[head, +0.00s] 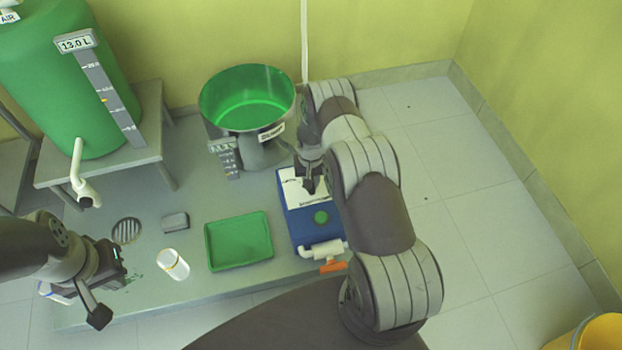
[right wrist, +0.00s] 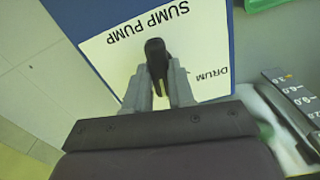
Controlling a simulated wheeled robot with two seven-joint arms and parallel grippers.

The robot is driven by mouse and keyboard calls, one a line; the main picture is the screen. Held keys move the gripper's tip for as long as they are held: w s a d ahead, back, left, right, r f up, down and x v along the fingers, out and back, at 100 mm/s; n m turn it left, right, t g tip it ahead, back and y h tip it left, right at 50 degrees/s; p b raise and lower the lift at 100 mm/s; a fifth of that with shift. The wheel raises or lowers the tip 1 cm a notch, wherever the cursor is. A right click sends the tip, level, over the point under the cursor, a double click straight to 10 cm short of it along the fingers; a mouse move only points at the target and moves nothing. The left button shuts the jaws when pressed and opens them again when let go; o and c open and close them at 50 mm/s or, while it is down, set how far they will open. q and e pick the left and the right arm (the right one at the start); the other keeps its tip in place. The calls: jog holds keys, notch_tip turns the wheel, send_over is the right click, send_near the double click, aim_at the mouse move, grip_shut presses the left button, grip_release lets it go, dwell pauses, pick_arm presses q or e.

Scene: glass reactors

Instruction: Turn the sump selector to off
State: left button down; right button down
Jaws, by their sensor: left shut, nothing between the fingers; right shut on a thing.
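The sump selector is a black knob (right wrist: 155,62) on the white face plate (right wrist: 110,50) of the blue sump pump box (head: 297,232). The plate reads SUMP PUMP and DRUM, upside down in the right wrist view. My right gripper (head: 311,188) is shut on the knob, a finger on each side of it (right wrist: 160,85). The knob's long axis runs nearly up and down in that view. My gripper hides the lower plate and any other position label. My left gripper (head: 117,265) is shut and empty at the lower left, far from the box.
A green button (head: 320,217) and a white pipe with an orange handle (head: 333,266) are at the box's near end. A green tray (head: 238,241), white cylinder (head: 173,265) and grey block (head: 175,221) lie left. A green-lined basin (head: 247,98) stands behind; a green tank (head: 65,75) stands back left.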

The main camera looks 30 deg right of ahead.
jog(key=shift+n, duration=0.9)
jog(key=c, duration=1)
grip_release()
jog(key=shift+o, duration=0.2)
notch_tip(320, 180, up, 13)
jog(key=p, duration=0.5)
jog(key=shift+f+p, duration=0.15)
jog(key=shift+p, duration=0.15)
